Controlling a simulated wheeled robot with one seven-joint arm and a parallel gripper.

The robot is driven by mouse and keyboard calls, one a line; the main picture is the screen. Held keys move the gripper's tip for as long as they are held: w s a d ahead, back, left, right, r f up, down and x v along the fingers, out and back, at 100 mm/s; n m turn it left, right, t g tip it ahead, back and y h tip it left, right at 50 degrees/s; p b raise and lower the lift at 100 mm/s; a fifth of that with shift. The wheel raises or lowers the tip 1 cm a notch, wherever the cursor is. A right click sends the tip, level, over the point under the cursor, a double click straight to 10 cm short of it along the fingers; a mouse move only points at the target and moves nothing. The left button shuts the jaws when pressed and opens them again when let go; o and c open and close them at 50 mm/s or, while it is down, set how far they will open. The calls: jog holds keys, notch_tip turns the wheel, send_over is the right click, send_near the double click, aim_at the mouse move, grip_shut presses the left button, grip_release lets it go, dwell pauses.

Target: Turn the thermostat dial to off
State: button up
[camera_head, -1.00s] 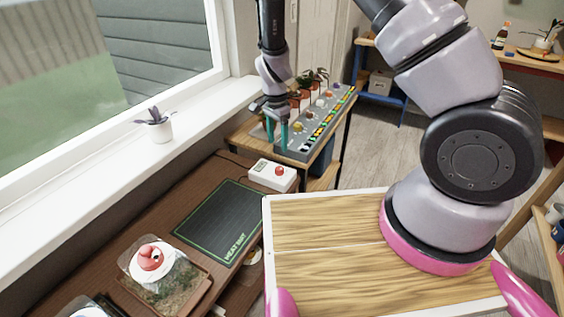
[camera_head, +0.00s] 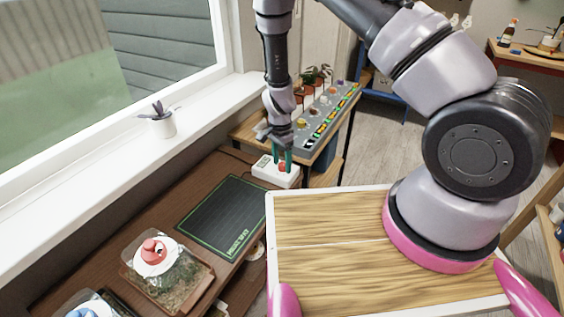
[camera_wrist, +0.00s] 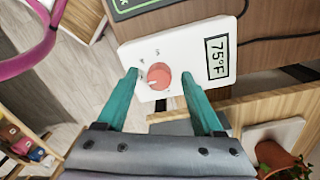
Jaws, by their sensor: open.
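The thermostat (camera_head: 262,171) is a white box on the brown desk, near its far right corner. In the wrist view its display (camera_wrist: 217,58) reads 75°F. Its round red dial (camera_wrist: 159,76) carries a pale pointer mark; the small lettering around it is too blurred to read. My gripper (camera_head: 281,168) has teal fingers pointing down over the dial. In the wrist view the open fingers (camera_wrist: 157,88) stand on either side of the dial, with gaps to it. Whether they touch the box face I cannot tell.
A dark heat mat (camera_head: 222,217) lies flat on the desk in front of the thermostat. A mixer-like panel (camera_head: 328,115) and potted plants stand on a shelf behind it. A covered tray (camera_head: 168,275) sits at the desk's near left. A cable (camera_wrist: 280,38) leaves the thermostat.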

grip_shut()
jog(key=shift+n, duration=0.5)
jog(key=n, duration=0.3)
jog(key=shift+n, duration=0.4)
jog(key=n, duration=0.5)
jog(key=shift+n, duration=0.3)
jog(key=n, duration=0.4)
jog(key=shift+n+t, duration=0.3)
jog(key=n, duration=0.4)
jog(key=shift+d+n, duration=0.1)
jog(key=shift+n, duration=0.3)
